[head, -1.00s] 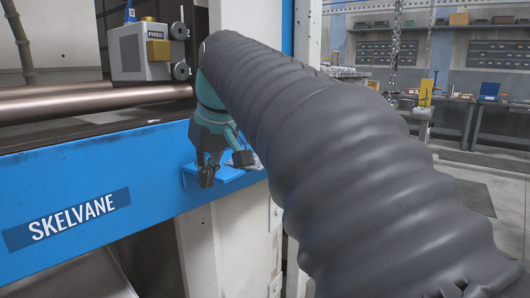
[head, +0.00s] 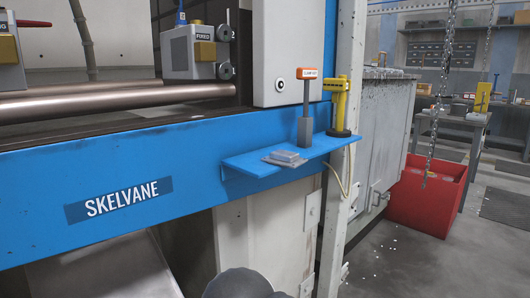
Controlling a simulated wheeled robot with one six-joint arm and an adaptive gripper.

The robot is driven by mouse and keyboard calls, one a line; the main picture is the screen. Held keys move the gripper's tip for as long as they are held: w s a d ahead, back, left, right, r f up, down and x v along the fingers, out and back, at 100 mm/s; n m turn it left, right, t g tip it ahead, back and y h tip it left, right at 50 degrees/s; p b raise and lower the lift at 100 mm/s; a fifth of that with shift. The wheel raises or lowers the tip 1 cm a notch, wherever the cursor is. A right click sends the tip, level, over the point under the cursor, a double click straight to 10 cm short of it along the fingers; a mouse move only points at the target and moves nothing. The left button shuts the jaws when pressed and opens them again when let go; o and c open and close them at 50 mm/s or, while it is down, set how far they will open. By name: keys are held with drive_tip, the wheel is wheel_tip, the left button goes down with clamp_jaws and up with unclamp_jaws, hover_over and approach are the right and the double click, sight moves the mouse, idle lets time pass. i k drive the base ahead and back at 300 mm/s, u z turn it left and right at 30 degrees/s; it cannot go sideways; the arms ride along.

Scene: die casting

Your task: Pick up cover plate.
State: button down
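A small grey flat piece with a raised middle, which looks like the cover plate (head: 286,158), lies flat on the left part of a blue shelf (head: 248,170). The shelf sticks out from the front of the blue machine beam. My gripper is not in view. Only a dark rounded piece, apparently part of my arm, shows at the bottom edge, well below the shelf. Nothing covers the plate.
A grey post with an orange-topped sign (head: 305,112) and a yellow device with a black base (head: 340,108) stand on the shelf right of the plate. The blue beam (head: 190,168) runs left. A red bin (head: 428,195) stands on the floor at right.

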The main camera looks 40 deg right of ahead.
sight(283, 158)
drive_tip(key=u, duration=2.6)
drive_tip(key=k, duration=2.25)
drive_tip(key=z, duration=1.2)
